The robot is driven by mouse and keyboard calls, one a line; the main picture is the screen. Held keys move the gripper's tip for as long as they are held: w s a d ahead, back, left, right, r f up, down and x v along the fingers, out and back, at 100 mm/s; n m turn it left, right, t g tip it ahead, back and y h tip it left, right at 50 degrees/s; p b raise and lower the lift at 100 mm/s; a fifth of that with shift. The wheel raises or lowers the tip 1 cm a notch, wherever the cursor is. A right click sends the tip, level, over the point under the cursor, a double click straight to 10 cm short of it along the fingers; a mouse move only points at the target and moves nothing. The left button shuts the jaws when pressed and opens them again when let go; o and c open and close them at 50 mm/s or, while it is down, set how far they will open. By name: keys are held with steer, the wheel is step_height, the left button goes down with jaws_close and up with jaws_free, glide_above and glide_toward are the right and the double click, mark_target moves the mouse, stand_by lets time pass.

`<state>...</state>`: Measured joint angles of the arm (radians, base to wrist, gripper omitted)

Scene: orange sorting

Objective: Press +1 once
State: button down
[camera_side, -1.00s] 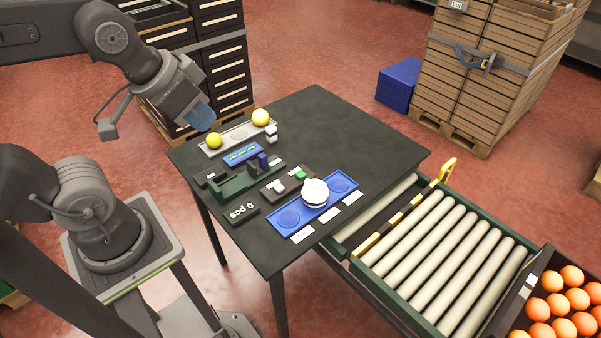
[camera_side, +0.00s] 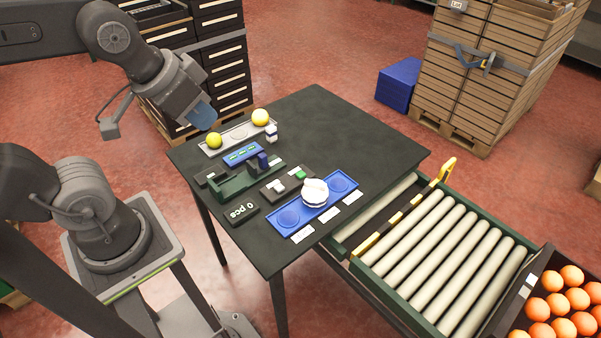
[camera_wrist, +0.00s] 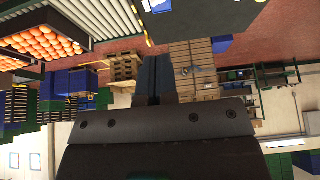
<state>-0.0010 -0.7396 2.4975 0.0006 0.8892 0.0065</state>
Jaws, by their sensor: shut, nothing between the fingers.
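A small dark button box (camera_side: 272,189) lies on the black table, with a white button (camera_side: 279,186) and a green button (camera_side: 300,174) on it. Their labels are too small to read, so I cannot tell which is +1. A dark counter display (camera_side: 241,211) in front of it reads "0 pcs". My gripper (camera_side: 203,117), with blue fingers, is shut and empty above the far left edge of the table, well away from the buttons. The shut fingers also show in the wrist view (camera_wrist: 157,75), where no button can be made out.
A blue tray (camera_side: 288,217) with a white round object (camera_side: 315,192) stands beside the button box. A roller conveyor (camera_side: 430,250) adjoins the table's right side. The table's far right is clear.

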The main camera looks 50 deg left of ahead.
steer(key=w+a+f+m+t, duration=0.1)
steer(key=w+a+f+m, duration=0.15)
steer(key=w, duration=0.75)
steer(key=m+t+y, duration=0.1)
steer(key=m+t, duration=0.2)
steer(key=m, duration=0.2)
glide_above(302, 175)
step_height(302, 175, down, 20)
steer(key=shift+f, duration=0.1)
steer(key=shift+f, duration=4.35)
steer(key=shift+f, duration=0.1)
steer(key=shift+f, duration=0.3)
